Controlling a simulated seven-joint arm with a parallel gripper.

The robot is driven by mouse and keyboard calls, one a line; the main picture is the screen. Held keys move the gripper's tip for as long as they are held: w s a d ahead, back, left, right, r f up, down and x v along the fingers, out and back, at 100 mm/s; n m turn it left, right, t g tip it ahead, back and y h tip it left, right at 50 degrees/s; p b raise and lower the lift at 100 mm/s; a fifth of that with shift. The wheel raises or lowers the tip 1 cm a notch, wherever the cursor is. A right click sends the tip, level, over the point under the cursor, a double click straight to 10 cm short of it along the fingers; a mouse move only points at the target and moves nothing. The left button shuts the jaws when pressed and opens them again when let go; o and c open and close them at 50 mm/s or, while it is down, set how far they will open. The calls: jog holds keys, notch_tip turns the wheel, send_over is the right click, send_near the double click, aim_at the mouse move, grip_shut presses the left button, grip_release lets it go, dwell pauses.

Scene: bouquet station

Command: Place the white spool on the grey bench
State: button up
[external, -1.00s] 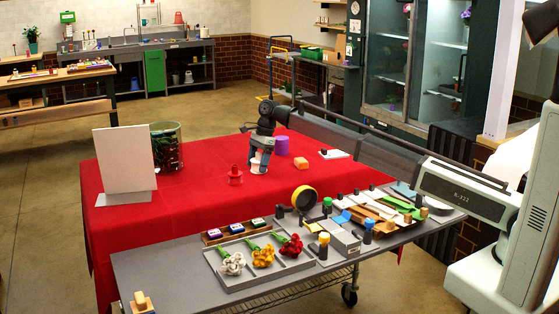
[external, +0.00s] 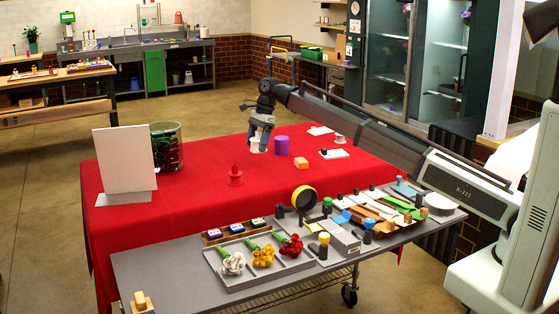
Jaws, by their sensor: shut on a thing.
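My gripper (external: 260,128) is shut on the white spool (external: 257,146) and holds it upright above the far part of the red-covered table (external: 190,215). The jaws cover the spool's upper part. The grey bench (external: 190,270) runs along the near side of the red table, well below and in front of my gripper in the picture. A red spool (external: 235,177) stands on the red cloth, nearer the camera than the white one.
A purple cylinder (external: 281,145) and an orange block (external: 301,163) stand right of the held spool. A white board (external: 124,160) and a glass vase (external: 166,147) stand left. The bench carries a flower tray (external: 290,272), yellow-black ring (external: 304,198) and several tools; its left part is bare.

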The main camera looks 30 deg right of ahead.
jog(key=shift+r, duration=0.9)
jog(key=shift+s+a, duration=0.1)
jog(key=shift+a, duration=0.05)
jog(key=s+a+f+n+g, duration=0.1)
jog(key=s+a+n, duration=0.1)
jog(key=s+a, duration=0.75)
jog(key=s+a+f+n, duration=0.1)
jog(key=s+a+f, duration=0.1)
jog(key=s+a, duration=0.8)
jog(key=s+a+f+n+h, duration=0.1)
jog(key=s+a+f+n, duration=0.15)
jog(key=s+a, duration=0.9)
jog(key=s+a+f+n, duration=0.2)
jog(key=s+a+f, duration=0.1)
jog(key=s+a, duration=0.85)
jog(key=shift+m+g, duration=0.25)
jog(key=shift+g, duration=0.15)
jog(key=shift+w+d+f+x, duration=0.1)
jog(key=shift+w+x, duration=0.25)
jog(key=shift+x, duration=1.35)
jog(key=shift+w+d+f+x, duration=0.15)
jog(key=shift+w+x, duration=0.2)
jog(key=shift+x, duration=1.35)
jog(key=shift+w+d+f+x, duration=0.1)
jog(key=shift+w+x, duration=0.25)
jog(key=shift+x, duration=1.3)
jog(key=o, duration=1.1)
jog(key=shift+c, duration=0.2)
